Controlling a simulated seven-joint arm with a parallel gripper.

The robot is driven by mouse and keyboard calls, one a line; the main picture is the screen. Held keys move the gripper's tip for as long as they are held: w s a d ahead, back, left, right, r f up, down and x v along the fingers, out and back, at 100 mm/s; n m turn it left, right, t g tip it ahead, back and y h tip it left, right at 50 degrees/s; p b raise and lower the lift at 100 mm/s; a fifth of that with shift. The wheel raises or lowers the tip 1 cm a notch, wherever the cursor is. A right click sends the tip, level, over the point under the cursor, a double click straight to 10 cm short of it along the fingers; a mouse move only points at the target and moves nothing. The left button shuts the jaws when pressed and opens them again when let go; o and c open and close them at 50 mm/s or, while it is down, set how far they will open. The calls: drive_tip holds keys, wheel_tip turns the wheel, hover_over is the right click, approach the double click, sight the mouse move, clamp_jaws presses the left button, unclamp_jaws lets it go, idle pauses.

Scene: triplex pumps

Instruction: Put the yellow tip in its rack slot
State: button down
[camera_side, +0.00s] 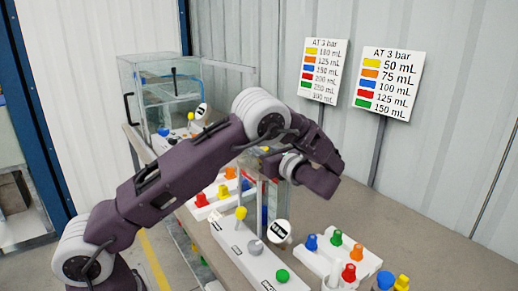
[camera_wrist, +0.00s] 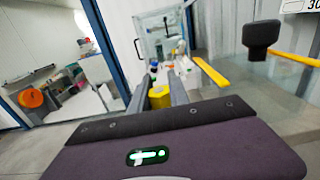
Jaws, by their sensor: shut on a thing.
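My gripper (camera_wrist: 157,95) is shut on a yellow tip (camera_wrist: 159,97), which shows between the dark fingers in the wrist view. The front white rack (camera_side: 318,263) holds a blue tip (camera_side: 311,242), a green tip (camera_side: 336,238), an orange tip (camera_side: 356,254) and a red tip (camera_side: 349,272). The held tip is away from this rack. I cannot make out an empty slot.
A rear rack with red (camera_side: 201,200), yellow (camera_side: 222,191) and orange (camera_side: 230,173) tips stands behind a white pump panel (camera_side: 247,250) with yellow, grey and green knobs. Blue (camera_side: 385,280) and yellow (camera_side: 402,283) pieces are at lower right. The right bench is clear.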

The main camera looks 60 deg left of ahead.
drive_tip(key=shift+f, duration=0.2)
drive_tip(key=c, duration=1.2)
unclamp_jaws()
drive_tip(key=shift+c, duration=0.2)
drive_tip(key=d, duration=0.6)
drive_tip(key=shift+d+r, duration=0.2)
drive_tip(key=shift+d, duration=0.05)
drive_tip(key=shift+c, duration=0.4)
drive_tip(key=shift+d, duration=0.3)
drive_tip(key=shift+c, duration=0.7)
